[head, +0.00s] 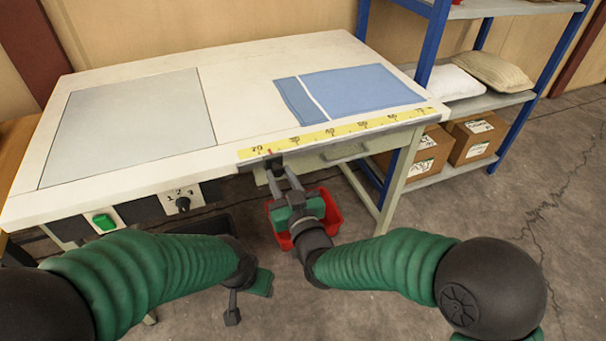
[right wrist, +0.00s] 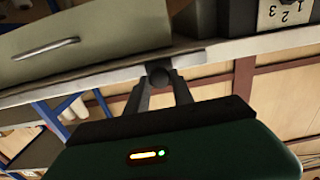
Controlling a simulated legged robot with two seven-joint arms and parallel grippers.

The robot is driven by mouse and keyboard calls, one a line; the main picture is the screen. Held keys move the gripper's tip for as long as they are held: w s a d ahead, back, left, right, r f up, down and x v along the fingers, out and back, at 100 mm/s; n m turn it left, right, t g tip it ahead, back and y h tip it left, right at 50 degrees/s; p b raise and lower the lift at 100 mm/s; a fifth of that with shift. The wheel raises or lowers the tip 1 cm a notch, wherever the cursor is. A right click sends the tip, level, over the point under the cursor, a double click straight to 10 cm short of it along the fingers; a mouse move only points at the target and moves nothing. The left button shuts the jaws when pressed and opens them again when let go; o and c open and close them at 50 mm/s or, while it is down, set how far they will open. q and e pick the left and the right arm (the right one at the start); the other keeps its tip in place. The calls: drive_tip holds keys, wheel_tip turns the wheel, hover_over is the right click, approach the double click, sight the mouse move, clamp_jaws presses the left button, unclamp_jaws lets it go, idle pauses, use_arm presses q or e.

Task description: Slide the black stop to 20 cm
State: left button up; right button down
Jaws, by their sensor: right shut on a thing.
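The yellow ruler (head: 345,130) runs along the table's front edge, with printed numbers rising to the right; the leftmost number is hard to read. The black stop (head: 275,163) is at the front edge near the ruler's left end, close to a small red mark (head: 270,152). My right gripper (head: 279,172) is shut on the stop's knob. In the right wrist view, the round black knob (right wrist: 160,77) sits between the two fingertips. My left gripper (head: 233,308) hangs low in front of the table, empty-looking, and its jaws cannot be made out.
The table (head: 235,75) carries a grey panel (head: 130,120) and blue cloth pieces (head: 360,88). A drawer (head: 350,150) is under the ruler. A red bin (head: 332,212) stands below my right gripper. A green switch (head: 104,221) and a dial (head: 182,203) are at the front left.

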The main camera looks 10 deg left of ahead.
drive_tip(key=shift+s+a, duration=0.6)
drive_tip(key=shift+a, duration=0.15)
drive_tip(key=shift+s+a+r, duration=0.1)
drive_tip(key=shift+s+a, duration=0.3)
drive_tip(key=shift+a, duration=0.2)
drive_tip(key=c, duration=1.5)
unclamp_jaws()
drive_tip(key=o, duration=0.4)
drive_tip(key=shift+a, duration=0.1)
use_arm(q)
drive_tip(key=shift+w+d+f, duration=0.2)
drive_tip(key=shift+f, duration=0.05)
use_arm(e)
drive_tip(key=shift+w, duration=0.1)
use_arm(q)
drive_tip(key=shift+d+f, duration=0.1)
use_arm(e)
drive_tip(key=shift+f, duration=0.2)
